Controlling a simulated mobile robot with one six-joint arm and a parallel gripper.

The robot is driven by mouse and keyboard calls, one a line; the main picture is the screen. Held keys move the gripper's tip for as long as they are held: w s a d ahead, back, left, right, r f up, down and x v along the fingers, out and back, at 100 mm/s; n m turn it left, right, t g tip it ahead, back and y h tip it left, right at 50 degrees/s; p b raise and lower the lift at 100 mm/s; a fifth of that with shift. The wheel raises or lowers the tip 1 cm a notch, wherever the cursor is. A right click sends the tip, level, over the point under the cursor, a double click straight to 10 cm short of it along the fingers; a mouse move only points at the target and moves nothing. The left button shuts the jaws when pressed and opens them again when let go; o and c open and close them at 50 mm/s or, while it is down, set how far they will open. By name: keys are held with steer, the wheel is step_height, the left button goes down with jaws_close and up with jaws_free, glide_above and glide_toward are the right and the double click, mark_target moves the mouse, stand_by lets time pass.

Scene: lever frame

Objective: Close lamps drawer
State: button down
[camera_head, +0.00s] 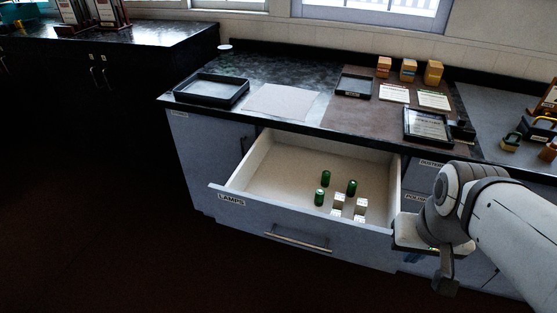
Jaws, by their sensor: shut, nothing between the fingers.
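The lamps drawer (300,242) is pulled out from the counter, with its front facing me and a LAMPS label (231,202) at its upper left. A light bar handle (298,243) runs along the drawer front. Several green cylinders (326,178) and several small white blocks (338,201) stand inside the drawer. My gripper (445,285) is at the right, beside the drawer's right front corner, pointing down. It is shut and holds nothing. I cannot tell whether it touches the drawer.
The countertop above holds a black tray (211,91), a pale mat (283,101), wooden blocks (409,70), cards and a dark framed panel (428,126). Closed drawers lie right of the open one, partly behind my arm. The floor in front of the drawer is clear.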

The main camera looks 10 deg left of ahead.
step_height(320, 180, down, 8)
steer(key=w+a+n+g+h+b, duration=0.1)
steer(key=n+h+b, duration=0.1)
steer(key=n+b, duration=0.4)
steer(key=n+t+b, duration=1.7)
steer(key=n+b, duration=0.8)
steer(key=n, duration=0.4)
glide_toward(252, 218)
steer(key=shift+y, duration=0.3)
steer(key=w+b, duration=0.1)
steer(key=w, duration=0.1)
steer(key=w+b, duration=0.2)
steer(key=w+d+b, duration=0.1)
steer(key=w+b, duration=0.1)
steer(key=shift+w+d+r, duration=0.1)
steer(key=shift+w+r, duration=0.15)
steer(key=shift+w, duration=0.1)
